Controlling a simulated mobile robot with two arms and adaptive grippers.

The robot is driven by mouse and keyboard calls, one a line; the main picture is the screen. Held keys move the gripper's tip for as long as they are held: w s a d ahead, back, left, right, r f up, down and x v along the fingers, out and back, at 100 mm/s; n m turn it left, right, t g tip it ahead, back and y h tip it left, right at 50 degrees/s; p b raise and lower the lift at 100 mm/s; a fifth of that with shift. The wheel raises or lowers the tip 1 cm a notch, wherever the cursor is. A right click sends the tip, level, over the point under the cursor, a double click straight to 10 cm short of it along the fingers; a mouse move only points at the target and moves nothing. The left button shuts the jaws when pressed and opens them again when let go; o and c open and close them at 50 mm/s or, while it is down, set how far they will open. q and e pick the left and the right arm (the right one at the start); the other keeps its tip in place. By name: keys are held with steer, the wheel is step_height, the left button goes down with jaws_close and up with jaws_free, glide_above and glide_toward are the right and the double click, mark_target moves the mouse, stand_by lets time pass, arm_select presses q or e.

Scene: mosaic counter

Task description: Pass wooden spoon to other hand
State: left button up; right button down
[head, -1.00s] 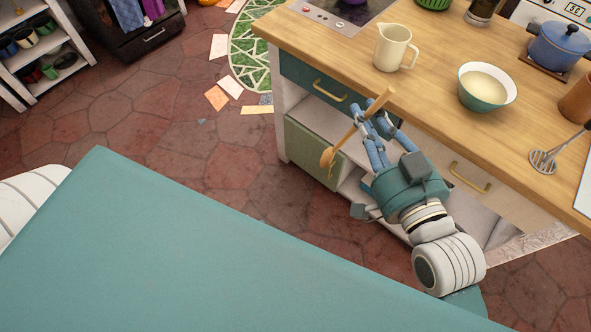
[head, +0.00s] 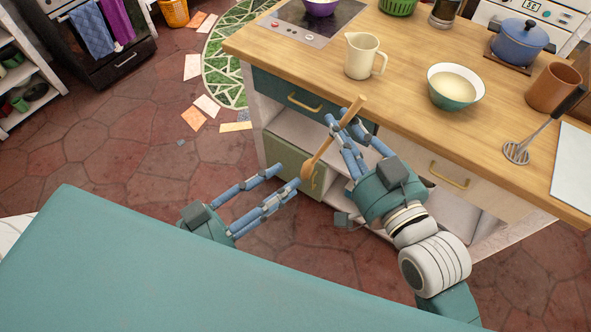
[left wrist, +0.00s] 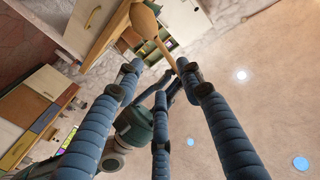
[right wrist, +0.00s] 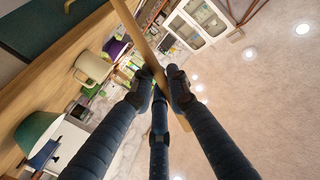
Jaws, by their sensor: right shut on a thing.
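The wooden spoon (head: 332,140) is held tilted in front of the counter, handle end up and bowl end down. My right gripper (head: 342,130) is shut on its handle; the right wrist view shows the handle (right wrist: 147,55) crossing between the fingers. My left gripper (head: 287,178) is open, its fingers pointing at the spoon's bowl (head: 311,172) from the left. In the left wrist view, the bowl (left wrist: 144,20) lies just beyond the spread fingertips. I cannot tell whether a left finger touches it.
The wooden counter (head: 400,110) bears a cream jug (head: 361,57), a bowl of batter (head: 455,88), a whisk-like masher (head: 517,152), a brown pot (head: 552,88) and a blue pot (head: 521,44). Drawers and open shelves lie close behind the spoon. A teal surface (head: 180,270) fills the foreground.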

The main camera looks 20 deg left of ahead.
mark_target(328, 143)
arm_select(q)
steer(key=x, duration=1.1)
steer(key=shift+w, duration=0.25)
steer(key=shift+d, duration=0.1)
jaws_close()
arm_select(e)
steer(key=c, duration=1.6)
jaws_free()
